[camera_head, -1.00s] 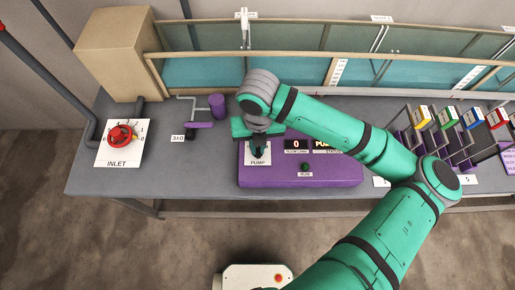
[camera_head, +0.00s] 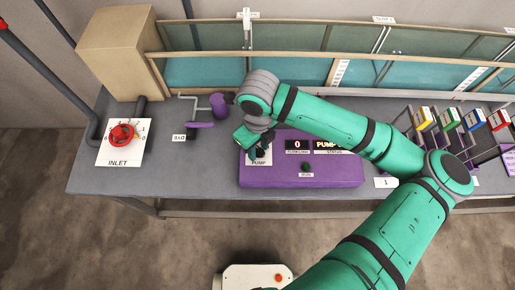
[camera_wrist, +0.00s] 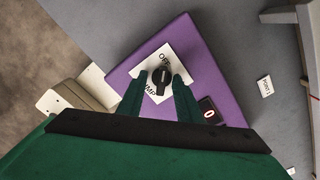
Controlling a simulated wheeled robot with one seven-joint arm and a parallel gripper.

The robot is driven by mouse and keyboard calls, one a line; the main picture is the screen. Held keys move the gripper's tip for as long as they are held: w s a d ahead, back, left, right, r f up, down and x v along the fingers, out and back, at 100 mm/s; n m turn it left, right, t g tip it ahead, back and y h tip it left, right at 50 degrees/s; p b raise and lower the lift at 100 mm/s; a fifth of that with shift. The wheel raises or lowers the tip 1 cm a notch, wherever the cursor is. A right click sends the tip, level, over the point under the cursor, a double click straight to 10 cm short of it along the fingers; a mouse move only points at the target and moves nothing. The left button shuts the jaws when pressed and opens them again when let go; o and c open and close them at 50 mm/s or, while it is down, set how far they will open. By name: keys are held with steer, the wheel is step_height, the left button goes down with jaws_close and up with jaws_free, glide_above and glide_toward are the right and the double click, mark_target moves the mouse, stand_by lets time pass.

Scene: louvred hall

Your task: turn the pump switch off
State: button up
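The pump switch is a black knob (camera_wrist: 161,77) on a white plate (camera_wrist: 180,62) lettered OFF and PUMP, set in a purple panel (camera_head: 300,175). In the wrist view the knob's pointer end lies toward the OFF lettering. My gripper (camera_wrist: 160,82) is over the switch, its fingers on either side of the knob with narrow gaps, so it looks open. In the head view my gripper (camera_head: 254,148) hides much of the switch. A status display (camera_head: 327,145) begins with PUMP; the arm covers its end. The other display (camera_head: 297,145) reads 0.
A red inlet valve (camera_head: 122,134) is at the left of the grey bench (camera_head: 205,165). A purple pipe fitting (camera_head: 218,104) stands behind the gripper. A green button (camera_head: 306,167) is on the panel. A rack of coloured cartridges (camera_head: 448,120) stands right.

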mark_target(259, 149)
steer(key=shift+d+r, duration=0.1)
steer(key=shift+d, duration=0.1)
step_height(259, 149, up, 5)
steer(key=shift+a, duration=0.1)
steer(key=shift+w+r, duration=0.15)
steer(key=shift+r, duration=0.8)
